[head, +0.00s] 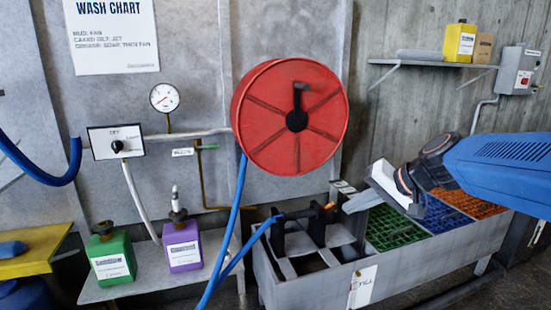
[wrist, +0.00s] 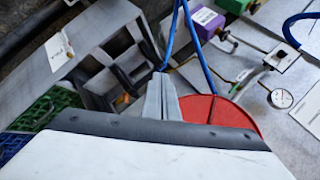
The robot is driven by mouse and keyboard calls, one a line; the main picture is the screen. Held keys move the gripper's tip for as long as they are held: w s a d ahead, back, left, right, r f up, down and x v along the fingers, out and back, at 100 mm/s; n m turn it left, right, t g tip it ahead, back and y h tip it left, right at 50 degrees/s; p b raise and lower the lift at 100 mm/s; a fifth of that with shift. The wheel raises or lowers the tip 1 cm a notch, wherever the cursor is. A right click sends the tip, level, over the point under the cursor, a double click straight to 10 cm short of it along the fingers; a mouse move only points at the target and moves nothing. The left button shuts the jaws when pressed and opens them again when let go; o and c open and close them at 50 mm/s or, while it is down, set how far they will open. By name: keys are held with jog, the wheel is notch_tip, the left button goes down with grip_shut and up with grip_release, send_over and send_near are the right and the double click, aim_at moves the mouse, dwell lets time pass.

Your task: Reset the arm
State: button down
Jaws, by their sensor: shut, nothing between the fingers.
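My gripper (head: 361,201) is at the end of my blue arm, which reaches in from the right in the head view. It is shut and empty, with its grey fingers together. It is above the long grey trough (head: 395,277), near the black bracket rack (head: 300,230) at the trough's left end. In the wrist view the shut fingers (wrist: 162,97) point up toward the blue hose (wrist: 171,37), and the white wrist housing fills the bottom. I cannot tell whether the fingers touch anything.
A red hose reel (head: 265,110) hangs on the wall behind. Green (head: 395,228), blue and orange grates lie in the trough. Green (head: 111,256) and purple (head: 182,245) bottles stand on a low shelf at left. A wall shelf (head: 430,63) holds a yellow container (head: 459,40).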

jog(key=s+d+f+n+h, duration=0.1)
jog(key=s+d+f+h, duration=0.1)
jog(key=s, duration=0.6)
jog(key=s+d+f+n+g+h, duration=0.1)
jog(key=s+d+f+h, duration=0.1)
jog(key=s+d+f, duration=0.2)
jog(key=s+d+f+n+h, duration=0.1)
jog(key=s+d+f+h, duration=0.1)
jog(key=s+f, duration=0.4)
jog(key=s+d, duration=0.1)
jog(key=s, duration=0.4)
jog(key=shift+s+f+g+h, duration=0.15)
jog(key=shift+s+g+h, duration=0.15)
jog(key=shift+g, duration=0.1)
